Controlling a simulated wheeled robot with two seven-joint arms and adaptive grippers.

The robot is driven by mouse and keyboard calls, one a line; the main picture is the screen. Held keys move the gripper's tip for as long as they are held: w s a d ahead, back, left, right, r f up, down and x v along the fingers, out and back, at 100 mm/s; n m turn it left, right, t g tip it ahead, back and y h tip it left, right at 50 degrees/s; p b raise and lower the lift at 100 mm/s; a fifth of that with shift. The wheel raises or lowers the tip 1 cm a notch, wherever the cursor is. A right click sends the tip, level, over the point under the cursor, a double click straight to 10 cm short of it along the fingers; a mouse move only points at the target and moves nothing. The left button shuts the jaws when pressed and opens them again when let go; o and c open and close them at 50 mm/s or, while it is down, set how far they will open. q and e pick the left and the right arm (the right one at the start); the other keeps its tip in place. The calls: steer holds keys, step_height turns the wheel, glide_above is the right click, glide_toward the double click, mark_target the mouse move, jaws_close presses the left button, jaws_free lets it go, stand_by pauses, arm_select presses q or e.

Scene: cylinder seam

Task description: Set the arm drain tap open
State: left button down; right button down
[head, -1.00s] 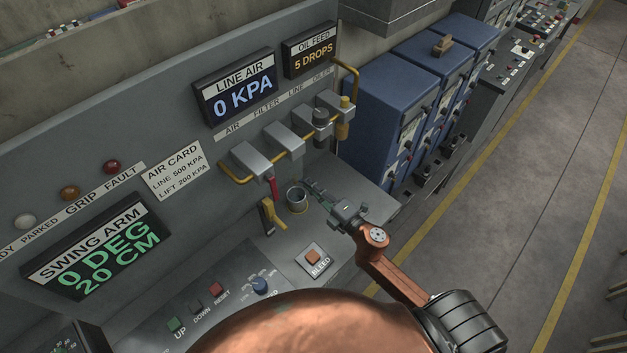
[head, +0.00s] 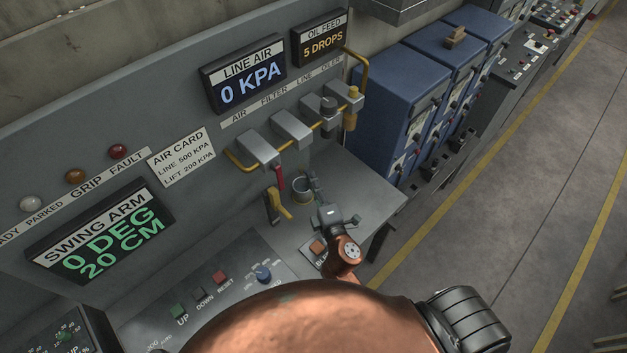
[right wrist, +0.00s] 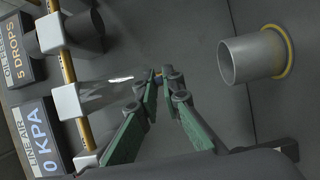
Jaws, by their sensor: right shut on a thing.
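My right gripper (head: 312,177) reaches in just beside the grey drain cup (head: 302,188), below the row of air-line blocks (head: 292,127). In the right wrist view its green-padded fingers (right wrist: 160,78) are closed around a small blue piece (right wrist: 158,75), which looks like the drain tap. The piece lies in line with a glassy bowl (right wrist: 118,81) hanging from a block. Most of it is hidden by the fingertips, so its setting cannot be told. The cup (right wrist: 250,59) stands below and apart from the fingers. My left gripper is not in view.
A red lever (head: 280,177) and a yellow lever (head: 279,206) are close left of the cup. The bleed button (head: 318,246) is partly behind my right arm. The line air display (head: 245,80) reads 0 KPA. Blue cabinets (head: 395,95) stand at the right.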

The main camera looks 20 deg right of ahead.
steer(key=c, duration=2.4)
jaws_free()
steer(key=s, duration=0.7)
steer(key=shift+s+a, duration=0.2)
steer(key=shift+a, duration=0.1)
